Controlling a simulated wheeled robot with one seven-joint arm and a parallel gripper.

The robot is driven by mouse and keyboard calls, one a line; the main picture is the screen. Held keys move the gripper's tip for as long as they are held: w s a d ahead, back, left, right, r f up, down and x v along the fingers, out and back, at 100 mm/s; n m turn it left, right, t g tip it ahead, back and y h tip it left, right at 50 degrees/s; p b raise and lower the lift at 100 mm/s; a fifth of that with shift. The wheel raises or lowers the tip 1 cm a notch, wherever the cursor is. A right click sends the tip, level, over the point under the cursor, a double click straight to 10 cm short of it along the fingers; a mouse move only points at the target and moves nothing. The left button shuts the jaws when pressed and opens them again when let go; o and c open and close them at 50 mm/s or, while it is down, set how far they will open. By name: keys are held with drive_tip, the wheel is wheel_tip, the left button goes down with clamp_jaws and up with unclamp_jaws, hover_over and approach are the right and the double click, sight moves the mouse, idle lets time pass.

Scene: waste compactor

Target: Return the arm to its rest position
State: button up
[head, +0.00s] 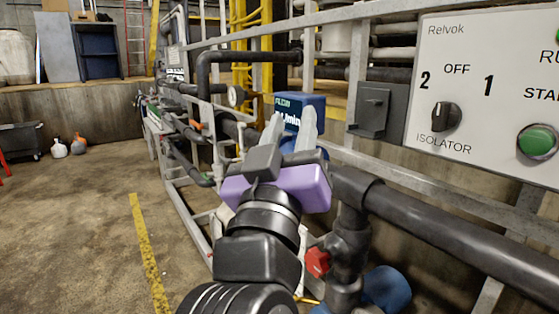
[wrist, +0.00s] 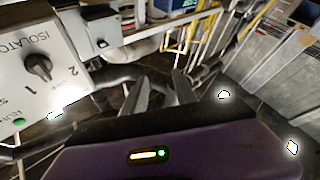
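My arm reaches forward from the bottom middle of the head view. My gripper (head: 292,122) has a purple body and two pale fingers that point up and stand apart with nothing between them. In the wrist view, my gripper (wrist: 158,92) also shows two separate fingers with an empty gap. The gripper is left of the grey control panel (head: 480,45) in the head view and does not appear to touch it. A blue flow-meter box (head: 305,103) shows behind the fingers.
The panel carries a black isolator knob (head: 446,117) and a green button (head: 537,141). A thick dark pipe (head: 450,230) runs to the right of my arm, with a red valve handle (head: 317,262) near it. Metal rails and pipework stand behind. Open floor (head: 80,220) lies to the left.

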drive_tip(key=s+d+f+n+g+y+p, duration=0.1)
drive_tip(key=s+f+n+y, duration=0.3)
drive_tip(key=f, duration=0.8)
drive_tip(key=s+d+f+n+g+y+p, duration=0.1)
drive_tip(key=s+d+f+n+y, duration=0.1)
drive_tip(key=s+f+y, duration=0.65)
drive_tip(key=s+d+f+m+g+h, duration=0.2)
drive_tip(key=s+d+f, duration=0.3)
drive_tip(key=s, duration=0.3)
drive_tip(key=s+d+f+m+g+h+p, duration=0.1)
drive_tip(key=s+d+f+m+h, duration=0.1)
drive_tip(key=s+d+f, duration=0.3)
drive_tip(key=s+d+f+m+g+h+p, duration=0.1)
drive_tip(key=s+d+f, duration=0.4)
drive_tip(key=s, duration=0.8)
wheel_tip(320, 180, down, 2)
drive_tip(key=m+g+h, duration=0.1)
drive_tip(key=m+h, duration=0.1)
drive_tip(key=shift+s+d+g+h, duration=0.2)
drive_tip(key=shift+s+g+h, duration=0.05)
drive_tip(key=shift+g+h, duration=0.1)
drive_tip(key=shift+f, duration=0.1)
